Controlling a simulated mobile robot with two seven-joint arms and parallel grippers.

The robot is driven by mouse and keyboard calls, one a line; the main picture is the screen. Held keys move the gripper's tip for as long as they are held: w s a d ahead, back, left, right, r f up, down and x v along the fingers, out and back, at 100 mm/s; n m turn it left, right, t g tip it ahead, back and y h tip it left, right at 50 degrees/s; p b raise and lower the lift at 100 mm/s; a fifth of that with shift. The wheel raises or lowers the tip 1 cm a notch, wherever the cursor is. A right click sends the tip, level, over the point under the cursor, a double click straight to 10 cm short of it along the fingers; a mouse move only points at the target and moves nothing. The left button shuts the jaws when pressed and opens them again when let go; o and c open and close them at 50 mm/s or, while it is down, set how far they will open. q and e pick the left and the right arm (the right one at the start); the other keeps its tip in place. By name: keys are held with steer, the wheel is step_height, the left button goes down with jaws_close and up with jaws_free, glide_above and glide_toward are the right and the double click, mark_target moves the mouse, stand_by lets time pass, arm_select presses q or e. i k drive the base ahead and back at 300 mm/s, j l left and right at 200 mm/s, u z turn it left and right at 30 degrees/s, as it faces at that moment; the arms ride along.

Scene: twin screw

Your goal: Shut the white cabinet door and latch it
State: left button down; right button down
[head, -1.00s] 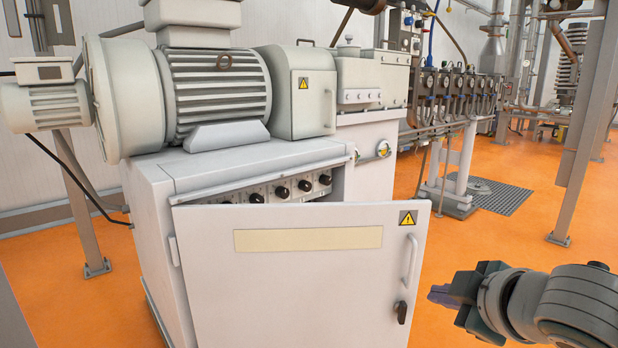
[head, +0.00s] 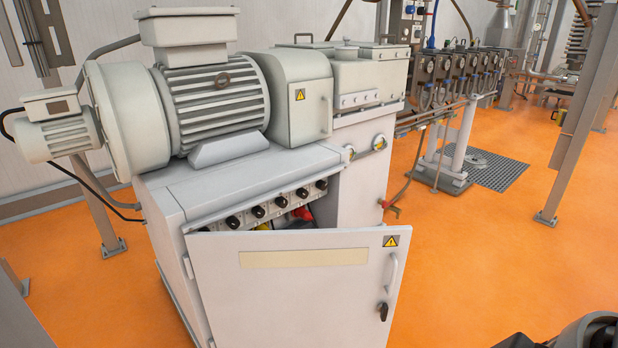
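The white cabinet door (head: 300,295) stands ajar in the lower middle of the head view, swung out from the cabinet (head: 165,225) with its hinge side at the left. A vertical handle (head: 392,272) and a black latch (head: 382,311) sit near its right edge. Through the gap above the door, black knobs (head: 258,212) and a red part (head: 302,214) show inside. Part of my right arm shows at the bottom right corner, apart from the door; its gripper is out of the frame. My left gripper is not in view.
A large motor (head: 210,100) and gearbox stand on top of the cabinet. A grey post (head: 580,125) rises at the right, and a floor grate (head: 490,172) lies behind. Orange floor (head: 460,260) is clear to the right of the door.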

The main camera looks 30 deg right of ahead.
mark_target(306, 288)
steer(key=l, duration=1.4)
steer(key=i+l, duration=0.15)
steer(key=l, duration=0.2)
